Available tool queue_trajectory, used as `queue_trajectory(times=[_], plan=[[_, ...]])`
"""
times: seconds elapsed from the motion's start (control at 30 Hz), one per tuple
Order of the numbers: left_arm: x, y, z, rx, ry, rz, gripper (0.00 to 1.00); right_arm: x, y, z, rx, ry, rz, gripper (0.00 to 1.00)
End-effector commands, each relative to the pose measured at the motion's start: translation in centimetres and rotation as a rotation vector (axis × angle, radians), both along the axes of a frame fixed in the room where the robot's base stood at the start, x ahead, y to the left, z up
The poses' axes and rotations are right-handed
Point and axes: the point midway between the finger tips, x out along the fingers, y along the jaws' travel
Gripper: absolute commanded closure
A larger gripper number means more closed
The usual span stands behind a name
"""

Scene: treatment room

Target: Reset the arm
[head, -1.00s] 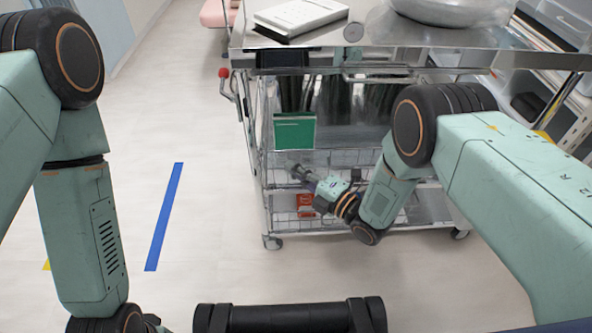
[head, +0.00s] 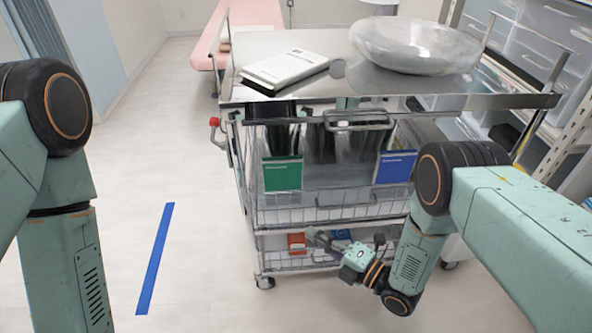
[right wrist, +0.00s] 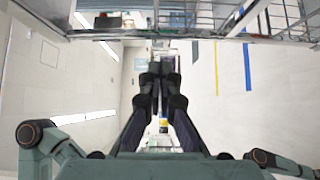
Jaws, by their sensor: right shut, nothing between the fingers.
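My right arm comes in from the right in the head view and bends down in front of a metal cart (head: 330,90). My right gripper (head: 318,237) is small and low, in front of the cart's lower basket. Whether it touches the basket is hard to tell. In the right wrist view the two dark fingers of the right gripper (right wrist: 160,80) lie close together, shut, with nothing seen held between them. My left arm hangs down at the left edge; its gripper is out of the picture.
The cart top bears a white book-like box (head: 285,68) and a large wrapped bowl (head: 415,45). Green (head: 283,174) and blue (head: 395,167) cards hang on its front. A pink bed (head: 240,30) stands behind, shelves (head: 535,60) at right. Floor with a blue stripe (head: 155,258) is clear at left.

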Motion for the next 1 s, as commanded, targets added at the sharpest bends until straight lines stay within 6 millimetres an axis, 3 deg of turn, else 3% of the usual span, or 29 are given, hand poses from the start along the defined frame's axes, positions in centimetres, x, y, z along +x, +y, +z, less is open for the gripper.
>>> queue_trajectory(times=[0.17,0.27,0.37,0.47,0.6,0.77,0.87,1.0], plan=[[0.0,0.0,0.0,0.000,0.000,0.000,0.65,-0.1,0.0,-0.1,0.018,0.019,0.000,1.00],[0.0,0.0,0.0,0.000,0.000,0.000,0.65,-0.1,-0.1,-0.8,0.068,0.120,-0.007,1.00],[0.0,0.0,0.0,0.000,0.000,0.000,0.65,-0.7,-0.9,-3.3,0.141,0.349,-0.076,1.00],[0.0,0.0,0.0,0.000,0.000,0.000,0.65,-3.0,-2.3,-6.8,0.225,0.642,-0.204,1.00],[0.0,0.0,0.5,0.000,0.000,0.000,0.65,-7.5,-4.8,-10.1,0.355,1.035,-0.459,1.00],[0.0,0.0,1.4,0.000,0.000,0.000,0.65,-15.0,-8.1,-11.3,0.521,1.434,-0.859,1.00],[0.0,0.0,2.2,0.000,0.000,0.000,0.65,-21.0,-10.2,-10.0,0.626,1.631,-1.175,1.00],[0.0,0.0,3.4,0.000,0.000,0.000,0.65,-28.5,-12.4,-6.0,0.724,1.773,-1.581,1.00]])
